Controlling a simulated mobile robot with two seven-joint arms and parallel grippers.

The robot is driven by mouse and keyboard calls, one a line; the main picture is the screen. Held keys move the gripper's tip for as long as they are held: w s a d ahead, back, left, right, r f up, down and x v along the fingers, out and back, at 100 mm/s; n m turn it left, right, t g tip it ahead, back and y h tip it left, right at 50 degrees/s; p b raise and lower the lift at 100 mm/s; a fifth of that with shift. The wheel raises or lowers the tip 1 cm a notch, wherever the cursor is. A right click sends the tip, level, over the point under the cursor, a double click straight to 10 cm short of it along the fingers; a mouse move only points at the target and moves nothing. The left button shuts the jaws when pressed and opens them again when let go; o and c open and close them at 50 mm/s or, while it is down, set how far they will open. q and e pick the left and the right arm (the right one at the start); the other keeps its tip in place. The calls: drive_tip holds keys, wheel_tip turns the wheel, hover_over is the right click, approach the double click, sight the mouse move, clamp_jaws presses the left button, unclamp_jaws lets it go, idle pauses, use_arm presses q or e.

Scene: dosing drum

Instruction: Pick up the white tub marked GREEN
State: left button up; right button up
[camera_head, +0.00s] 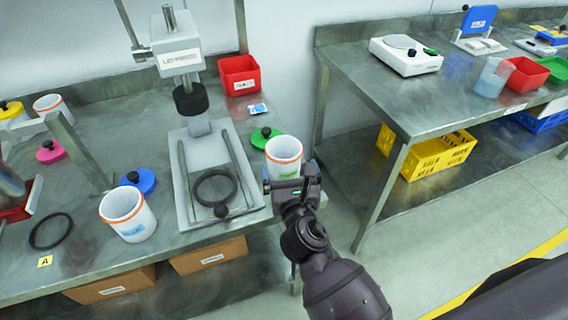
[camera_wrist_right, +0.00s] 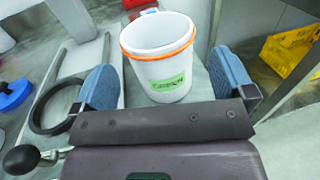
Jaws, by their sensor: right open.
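The white tub marked GREEN (camera_head: 284,152) stands upright near the right front corner of the left bench. It has an orange band below its rim and a green label, which faces me in the right wrist view (camera_wrist_right: 158,62). My right gripper (camera_head: 292,180) is in front of the tub, open. In the right wrist view its two blue-grey fingers (camera_wrist_right: 168,84) stand apart, with the tub between and beyond them; I see no contact. The tub's lower part is partly hidden by the gripper in the head view. My left gripper is not in view.
A lid press (camera_head: 188,100) with a black ring stands left of the tub. A green lid (camera_head: 266,136) lies behind the tub. Another white tub (camera_head: 127,215) with a blue label and a blue lid (camera_head: 139,180) are farther left. A gap separates the second bench (camera_head: 400,105).

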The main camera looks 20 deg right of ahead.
sight(287, 165)
drive_tip(key=w, duration=0.4)
drive_tip(key=shift+d+f, duration=0.2)
drive_tip(key=shift+f, duration=0.05)
drive_tip(key=shift+w+d+b, duration=0.1)
drive_tip(key=shift+w+b, duration=0.2)
drive_tip(key=shift+w, duration=0.15)
